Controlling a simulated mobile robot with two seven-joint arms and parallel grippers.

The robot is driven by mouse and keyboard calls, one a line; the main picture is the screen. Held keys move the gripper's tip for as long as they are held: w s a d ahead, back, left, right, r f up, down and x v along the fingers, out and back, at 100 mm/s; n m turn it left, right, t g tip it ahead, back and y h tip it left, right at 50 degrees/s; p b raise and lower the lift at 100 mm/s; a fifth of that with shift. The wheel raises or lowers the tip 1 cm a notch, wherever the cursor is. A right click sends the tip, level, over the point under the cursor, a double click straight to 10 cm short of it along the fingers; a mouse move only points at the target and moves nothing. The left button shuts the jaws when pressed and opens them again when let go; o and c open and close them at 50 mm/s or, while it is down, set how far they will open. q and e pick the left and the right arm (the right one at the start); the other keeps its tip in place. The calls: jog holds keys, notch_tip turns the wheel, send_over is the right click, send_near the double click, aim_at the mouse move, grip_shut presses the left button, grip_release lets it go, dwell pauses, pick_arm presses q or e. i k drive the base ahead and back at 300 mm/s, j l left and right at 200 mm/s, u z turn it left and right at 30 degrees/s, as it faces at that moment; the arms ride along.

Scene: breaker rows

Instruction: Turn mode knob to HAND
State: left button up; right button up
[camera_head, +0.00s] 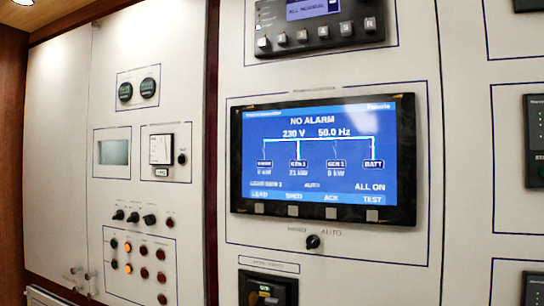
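The mode knob (313,242) is a small black rotary knob on the white panel, just below the large blue display. The word HAND (297,230) is printed to its upper left and AUTO (331,232) to its upper right. The knob's pointer is too small to read with certainty. Nothing covers the knob or its labels. Neither of my grippers is in view.
The display (322,160) reads NO ALARM and AUTO, with several grey buttons along its lower edge. A black device (268,290) sits below the knob at left. Other knobs and lamps (140,248) fill the left panel. The panel right of the knob is bare.

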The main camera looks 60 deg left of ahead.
aim_at(313, 241)
jog(key=u, duration=1.5)
jog(key=i+l+u, duration=0.1)
jog(key=l, duration=0.4)
jog(key=l+u, duration=0.1)
jog(key=l, duration=0.45)
